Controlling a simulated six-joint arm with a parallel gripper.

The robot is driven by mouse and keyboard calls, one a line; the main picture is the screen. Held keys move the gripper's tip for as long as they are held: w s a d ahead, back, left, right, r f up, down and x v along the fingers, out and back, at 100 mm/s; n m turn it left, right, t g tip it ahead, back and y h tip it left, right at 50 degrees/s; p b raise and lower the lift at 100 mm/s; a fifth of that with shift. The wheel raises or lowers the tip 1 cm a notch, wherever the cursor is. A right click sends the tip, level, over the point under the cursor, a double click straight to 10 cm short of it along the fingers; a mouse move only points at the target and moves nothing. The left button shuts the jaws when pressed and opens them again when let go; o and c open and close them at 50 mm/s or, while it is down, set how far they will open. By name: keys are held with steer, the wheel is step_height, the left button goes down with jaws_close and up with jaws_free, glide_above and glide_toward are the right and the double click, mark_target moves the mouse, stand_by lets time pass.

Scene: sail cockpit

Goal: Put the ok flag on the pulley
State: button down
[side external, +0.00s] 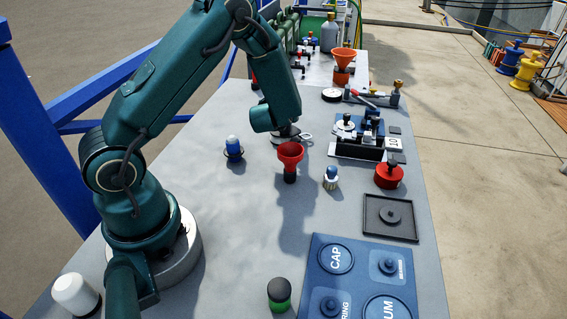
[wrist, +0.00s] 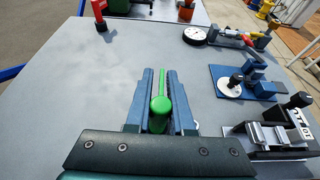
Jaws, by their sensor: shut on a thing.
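A green piece with a round knob and a thin stem (wrist: 160,104), which I take for the ok flag, sits between the fingers of my gripper (wrist: 158,88) in the wrist view. The fingers are shut on it. In the side view my gripper is largely hidden behind the arm, above the grey table. A white disc with a black knob on a blue base (wrist: 231,87), possibly the pulley, lies ahead and to the right of my gripper. It also shows in the side view (side external: 346,124). I cannot tell its identity for sure.
A black fixture with a number plate (wrist: 280,138) stands right of my gripper. Table left of my gripper is clear.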

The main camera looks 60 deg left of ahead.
steer(key=shift+f, duration=0.3)
steer(key=c, duration=0.8)
jaws_free()
steer(key=shift+r, duration=0.1)
